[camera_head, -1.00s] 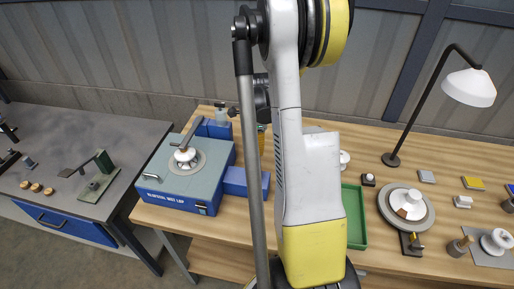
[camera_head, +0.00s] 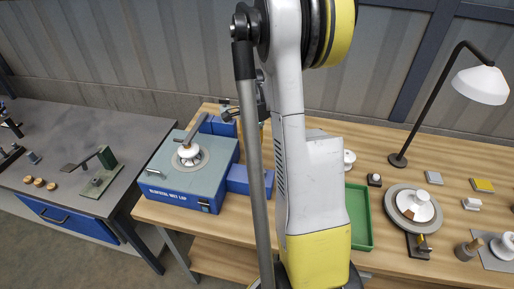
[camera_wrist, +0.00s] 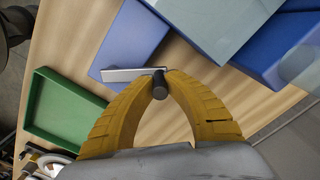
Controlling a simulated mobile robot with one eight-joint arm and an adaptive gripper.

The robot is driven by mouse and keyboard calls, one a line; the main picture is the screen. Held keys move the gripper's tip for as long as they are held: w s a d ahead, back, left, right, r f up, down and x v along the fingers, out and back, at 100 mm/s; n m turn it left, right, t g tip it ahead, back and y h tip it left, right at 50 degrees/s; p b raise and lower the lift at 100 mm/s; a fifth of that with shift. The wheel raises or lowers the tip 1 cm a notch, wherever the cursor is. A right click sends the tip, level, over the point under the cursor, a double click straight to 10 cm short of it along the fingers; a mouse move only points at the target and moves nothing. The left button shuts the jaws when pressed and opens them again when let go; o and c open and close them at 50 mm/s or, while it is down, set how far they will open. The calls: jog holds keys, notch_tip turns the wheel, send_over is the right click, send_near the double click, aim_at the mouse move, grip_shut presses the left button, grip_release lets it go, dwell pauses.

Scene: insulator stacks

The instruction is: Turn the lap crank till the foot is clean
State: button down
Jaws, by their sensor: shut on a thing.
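The wet lap (camera_head: 165,190) is a blue machine with a grey-green top, on the wooden bench left of my arm. A white insulator piece (camera_head: 188,152) sits on its round plate (camera_head: 200,163), under a grey arm (camera_head: 196,130). Its underside is hidden, so I cannot tell how clean the foot is. In the wrist view my gripper (camera_wrist: 160,82) has its yellow fingers closed on the dark round knob (camera_wrist: 160,90) of a silver crank bar (camera_wrist: 125,74). My arm hides the gripper in the head view.
A green tray (camera_head: 358,218) lies right of my arm and shows in the wrist view (camera_wrist: 60,108). A lamp (camera_head: 482,85), a round plate with a white insulator (camera_head: 415,205) and small blocks occupy the bench's right side. A grey table (camera_head: 75,140) stands left.

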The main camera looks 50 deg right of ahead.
jog(key=a+n+b, duration=0.1)
jog(key=a+n, duration=0.2)
jog(key=n, duration=0.1)
jog(key=a+n+b, duration=0.1)
jog(key=a+n, duration=0.2)
jog(key=n, duration=0.1)
jog(key=shift+w, duration=0.2)
jog(key=a+n, duration=0.1)
jog(key=s+a+n, duration=0.1)
jog(key=n, duration=0.1)
jog(key=a+n+b, duration=0.1)
jog(key=shift+s+n, duration=0.35)
jog(key=shift+n, duration=0.05)
jog(key=s+d+n+b, duration=0.1)
jog(key=s+n, duration=1.2)
jog(key=n, duration=0.7)
jog(key=shift+s+n, duration=0.3)
jog(key=shift+s, duration=0.1)
jog(key=shift+d, duration=0.2)
